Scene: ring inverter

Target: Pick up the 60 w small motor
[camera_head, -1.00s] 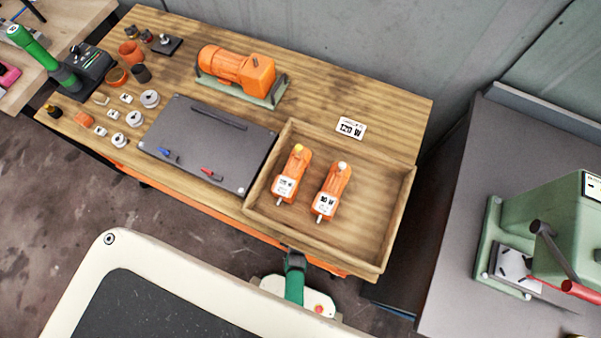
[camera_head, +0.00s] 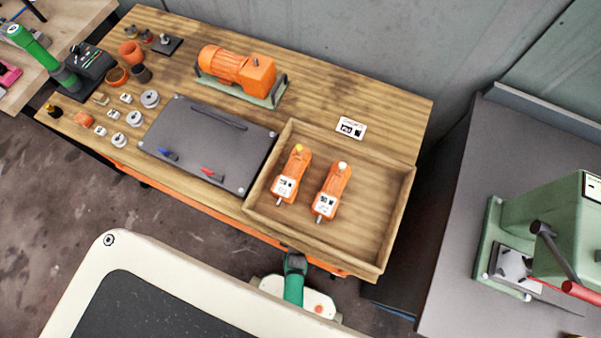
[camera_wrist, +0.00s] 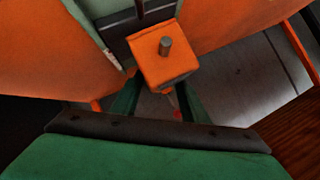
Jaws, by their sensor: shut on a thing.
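In the wrist view my gripper (camera_wrist: 158,88) is shut on an orange block-shaped part with a grey metal shaft (camera_wrist: 166,58), which looks like the end of a small motor. Its label is not visible, so I cannot tell its wattage. In the head view the fingers and held part are hidden; only a green and dark piece of my arm shows below the table's front edge. Two orange small motors lie in the wooden tray: one with a yellow cap (camera_head: 292,172) and one with a white cap (camera_head: 332,190). Their labels are too small to read surely.
The wooden tray (camera_head: 399,225) stands at the table's right end, beside a dark grey board (camera_head: 205,140). A large orange motor (camera_head: 235,70) stands behind. Small parts fill the left side. A green machine (camera_head: 550,235) stands on the grey bench at right.

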